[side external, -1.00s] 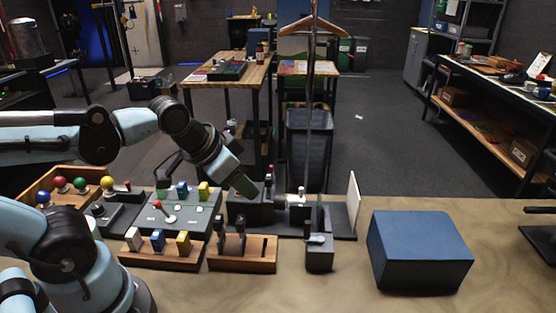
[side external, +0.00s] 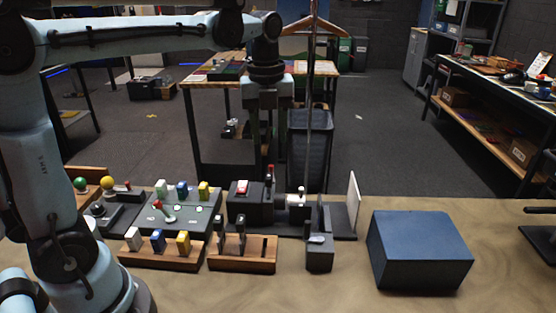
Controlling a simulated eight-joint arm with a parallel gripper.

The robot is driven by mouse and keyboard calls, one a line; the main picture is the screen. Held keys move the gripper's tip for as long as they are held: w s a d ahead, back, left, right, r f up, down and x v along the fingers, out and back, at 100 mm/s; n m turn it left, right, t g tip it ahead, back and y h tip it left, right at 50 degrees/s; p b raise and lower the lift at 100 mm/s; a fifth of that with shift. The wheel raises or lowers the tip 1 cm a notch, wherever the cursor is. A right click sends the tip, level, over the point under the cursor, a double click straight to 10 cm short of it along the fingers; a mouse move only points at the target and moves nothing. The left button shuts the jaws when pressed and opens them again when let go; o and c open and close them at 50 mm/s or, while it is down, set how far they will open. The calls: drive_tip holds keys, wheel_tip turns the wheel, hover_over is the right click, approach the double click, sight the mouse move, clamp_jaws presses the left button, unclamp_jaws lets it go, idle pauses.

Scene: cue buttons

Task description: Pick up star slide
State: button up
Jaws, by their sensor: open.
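I cannot make out a star mark on any piece at this size. Two dark upright slide-like pieces, one on the left (side external: 221,229) and one on the right (side external: 241,236), stand in a wooden slotted rack (side external: 262,268) at the front middle. Whether either is the star slide I cannot tell. My gripper (side external: 268,140) points down, open, high above and behind the rack. It looks empty and touches nothing that I can see.
A wooden rack (side external: 160,262) holds white, blue and yellow pieces. Behind it is a grey panel (side external: 188,222) with a red-topped lever. A dark box with a red button (side external: 242,187), a white upright plate (side external: 353,205) and a large blue block (side external: 420,250) stand rightward.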

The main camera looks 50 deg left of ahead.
sight(269, 175)
drive_tip(key=shift+m, duration=0.9)
drive_tip(key=f, duration=0.6)
drive_tip(key=shift+w+a+f, duration=0.15)
drive_tip(key=shift+w+f, duration=0.15)
drive_tip(key=shift+f, duration=0.1)
drive_tip(key=shift+s+a+f, duration=0.1)
drive_tip(key=shift+f, duration=1.2)
drive_tip(key=shift+s+a+f, duration=0.1)
drive_tip(key=shift+f, duration=1.2)
drive_tip(key=shift+c, duration=0.3)
clamp_jaws()
